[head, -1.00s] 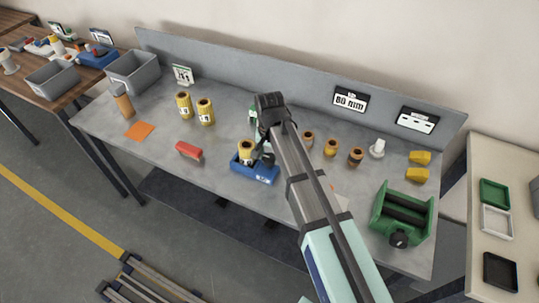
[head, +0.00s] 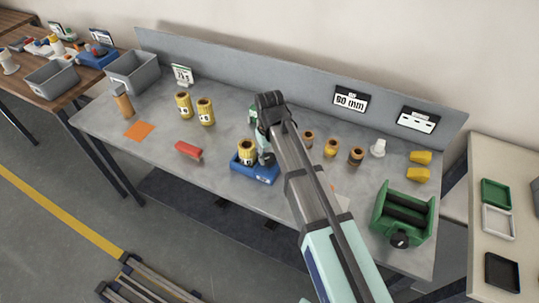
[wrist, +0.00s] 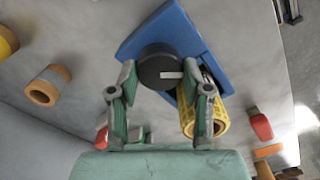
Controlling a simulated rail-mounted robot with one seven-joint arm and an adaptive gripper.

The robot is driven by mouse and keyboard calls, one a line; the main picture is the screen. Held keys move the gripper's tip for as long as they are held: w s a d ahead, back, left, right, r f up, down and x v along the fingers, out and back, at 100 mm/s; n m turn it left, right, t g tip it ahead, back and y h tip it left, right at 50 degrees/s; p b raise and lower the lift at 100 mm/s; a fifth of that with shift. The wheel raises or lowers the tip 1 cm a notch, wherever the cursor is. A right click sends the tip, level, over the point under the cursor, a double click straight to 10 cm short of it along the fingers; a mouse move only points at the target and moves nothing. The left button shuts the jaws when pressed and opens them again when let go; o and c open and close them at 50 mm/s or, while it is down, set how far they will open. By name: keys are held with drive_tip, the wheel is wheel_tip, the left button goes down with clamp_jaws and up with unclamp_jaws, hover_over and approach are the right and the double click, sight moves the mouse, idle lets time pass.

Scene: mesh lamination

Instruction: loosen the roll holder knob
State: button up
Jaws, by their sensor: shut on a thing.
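The blue roll holder (head: 254,174) stands near the front middle of the grey table. A yellow roll (head: 247,151) is on it, and it also shows in the wrist view (wrist: 208,120). The round black knob (wrist: 160,67), with a pale mark on its face, is on the holder (wrist: 160,28). My gripper (wrist: 160,80) has one finger on each side of the knob and is shut on it. The gripper hides part of the holder. In the head view my arm covers much of the area behind the holder, and the knob is hard to make out.
A red cylinder (head: 188,151) lies left of the holder. Two yellow rolls (head: 205,111) stand behind it. Several small rolls (head: 331,147) stand to the right, with a green roller device (head: 403,213) at the right front. A grey partition (head: 225,62) runs along the back.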

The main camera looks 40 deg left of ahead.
sight(269, 157)
drive_tip(key=n, duration=0.3)
drive_tip(key=shift+f+n, duration=0.1)
drive_tip(key=shift+n, duration=2.1)
drive_tip(key=o, duration=1.2)
drive_tip(key=shift+c, duration=0.2)
wheel_tip(269, 157, up, 12)
